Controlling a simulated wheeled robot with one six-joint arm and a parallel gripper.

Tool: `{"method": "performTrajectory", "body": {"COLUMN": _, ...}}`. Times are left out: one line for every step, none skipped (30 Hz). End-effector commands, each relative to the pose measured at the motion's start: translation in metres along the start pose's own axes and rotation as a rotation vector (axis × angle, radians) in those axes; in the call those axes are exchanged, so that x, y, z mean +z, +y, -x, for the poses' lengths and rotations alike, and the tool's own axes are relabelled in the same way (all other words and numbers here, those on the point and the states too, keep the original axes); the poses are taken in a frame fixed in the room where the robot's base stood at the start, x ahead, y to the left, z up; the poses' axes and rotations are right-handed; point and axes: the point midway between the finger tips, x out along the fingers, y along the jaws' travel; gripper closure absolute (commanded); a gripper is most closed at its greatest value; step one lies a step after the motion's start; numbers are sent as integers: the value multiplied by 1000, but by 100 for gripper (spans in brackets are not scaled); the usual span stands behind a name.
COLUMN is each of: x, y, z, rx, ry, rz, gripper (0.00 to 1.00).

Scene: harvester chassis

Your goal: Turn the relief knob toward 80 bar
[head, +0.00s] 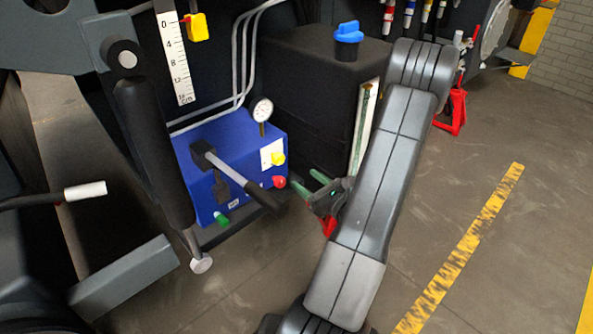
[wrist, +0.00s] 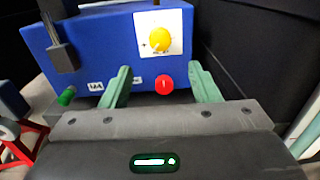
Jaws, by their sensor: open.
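In the head view my gripper (head: 304,181) is right of the block.
A lever with a black grip (head: 264,196) sticks out from the block, left of my gripper. A green knob (head: 221,219) is low on the block. A black tank (head: 310,90) with a blue cap (head: 348,32) stands behind. Open floor lies to the right.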

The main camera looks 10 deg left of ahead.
Motion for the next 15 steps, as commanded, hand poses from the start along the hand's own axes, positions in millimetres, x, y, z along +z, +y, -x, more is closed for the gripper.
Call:
{"method": "performTrajectory", "body": {"x": 1, "y": -1, "z": 7, "rx": -4, "ry": 1, "rz": -1, "gripper": 44}}
{"method": "performTrajectory", "body": {"x": 1, "y": -1, "z": 10, "rx": -2, "ry": 1, "rz": -1, "gripper": 44}}
{"method": "performTrajectory", "body": {"x": 1, "y": -1, "z": 14, "rx": -3, "ry": 0, "rz": -1, "gripper": 44}}
{"method": "performTrajectory", "body": {"x": 0, "y": -1, "z": 16, "rx": -3, "ry": -1, "rz": 0, "gripper": 44}}
{"method": "performTrajectory", "body": {"x": 0, "y": -1, "z": 18, "rx": -2, "ry": -1, "rz": 0, "gripper": 44}}
{"method": "performTrajectory", "body": {"x": 0, "y": 0, "z": 20, "rx": -1, "ry": -1, "rz": 0, "gripper": 44}}
{"method": "performTrajectory", "body": {"x": 0, "y": 0, "z": 21, "rx": 0, "ry": -1, "rz": 1, "gripper": 44}}
{"method": "performTrajectory", "body": {"x": 0, "y": 0, "z": 22, "rx": 0, "ry": 0, "rz": 1, "gripper": 44}}
{"method": "performTrajectory", "body": {"x": 0, "y": 0, "z": 22, "rx": 0, "ry": 0, "rz": 1, "gripper": 44}}
{"method": "performTrajectory", "body": {"x": 0, "y": 0, "z": 23, "rx": 0, "ry": 0, "rz": 1, "gripper": 44}}
{"method": "performTrajectory", "body": {"x": 0, "y": 0, "z": 23, "rx": 0, "ry": 0, "rz": 1, "gripper": 44}}
{"method": "performTrajectory", "body": {"x": 0, "y": 0, "z": 23, "rx": 0, "ry": 0, "rz": 1, "gripper": 44}}
{"method": "performTrajectory", "body": {"x": 0, "y": 0, "z": 23, "rx": 0, "ry": 0, "rz": 1, "gripper": 44}}
{"method": "performTrajectory", "body": {"x": 0, "y": 0, "z": 23, "rx": 0, "ry": 0, "rz": 1, "gripper": 44}}
{"method": "performTrajectory", "body": {"x": 0, "y": 0, "z": 23, "rx": 0, "ry": 0, "rz": 1, "gripper": 44}}
